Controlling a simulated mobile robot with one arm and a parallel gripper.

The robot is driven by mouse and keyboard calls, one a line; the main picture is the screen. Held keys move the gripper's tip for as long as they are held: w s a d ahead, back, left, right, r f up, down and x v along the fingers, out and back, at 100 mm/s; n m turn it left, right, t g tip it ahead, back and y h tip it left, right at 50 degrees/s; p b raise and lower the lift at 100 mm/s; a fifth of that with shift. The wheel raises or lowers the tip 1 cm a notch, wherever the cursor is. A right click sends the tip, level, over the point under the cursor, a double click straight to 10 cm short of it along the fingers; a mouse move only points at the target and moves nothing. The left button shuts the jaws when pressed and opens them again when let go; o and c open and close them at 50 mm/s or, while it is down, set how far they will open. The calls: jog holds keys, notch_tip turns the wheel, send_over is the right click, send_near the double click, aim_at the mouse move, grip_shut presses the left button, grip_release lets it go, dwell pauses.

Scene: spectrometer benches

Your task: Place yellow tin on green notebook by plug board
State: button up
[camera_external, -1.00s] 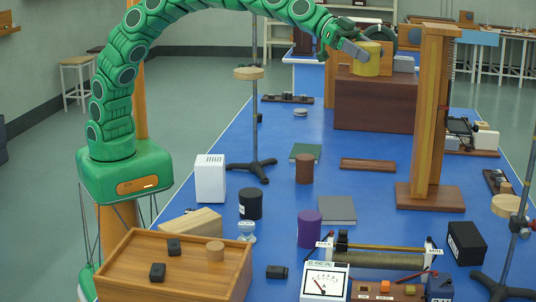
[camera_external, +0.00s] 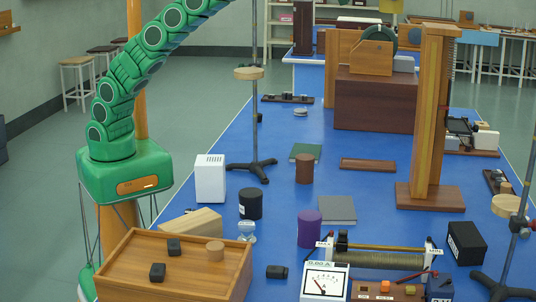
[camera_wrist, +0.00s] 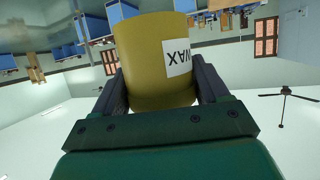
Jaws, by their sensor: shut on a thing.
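The yellow tin (camera_wrist: 147,60) has a white label reading WAX, upside down in the wrist view. My gripper (camera_wrist: 157,82) is shut on it, with one dark finger on each side. In the external view my arm runs up out of the top of the picture, so the gripper and tin are out of sight there. The green notebook (camera_external: 306,152) lies flat on the blue bench, behind a brown cylinder (camera_external: 304,169), and its top looks bare. I cannot tell for sure which board is the plug board; a small board with dark pieces (camera_external: 287,99) lies farther back.
A tall stand (camera_external: 253,150) rises left of the notebook. A flat brown board (camera_external: 368,165) lies to its right, with a dark wooden box (camera_external: 375,108) behind. A grey notebook (camera_external: 338,209) and purple cylinder (camera_external: 309,229) are nearer. Bare bench surrounds much of the notebook.

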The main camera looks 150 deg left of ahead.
jog(key=shift+s+a+r, duration=0.25)
jog(key=shift+a+r, duration=0.15)
jog(key=shift+r, duration=0.15)
jog(key=shift+s+a+r, duration=0.15)
jog(key=shift+s+a, duration=0.1)
jog(key=shift+a, duration=0.15)
jog(key=s+a+f+n+g+y, duration=0.2)
jog(key=s+a+f+n, duration=0.1)
jog(key=s+a, duration=1.5)
jog(key=s+a+f+m+t+h, duration=0.1)
jog(key=s+a+f, duration=0.1)
jog(key=s+f, duration=0.55)
jog(key=s+a+f+m, duration=0.1)
jog(key=s+f, duration=0.3)
jog(key=f, duration=0.6)
jog(key=m+t+h, duration=0.3)
jog(key=m+h, duration=0.4)
jog(key=h, duration=0.1)
send_over(306, 150)
notch_tip(306, 150, down, 29)
jog(key=shift+w+d+f, duration=0.1)
jog(key=shift+f, duration=1.9)
jog(key=shift+w+d+f, duration=0.1)
jog(key=shift+f, duration=1.9)
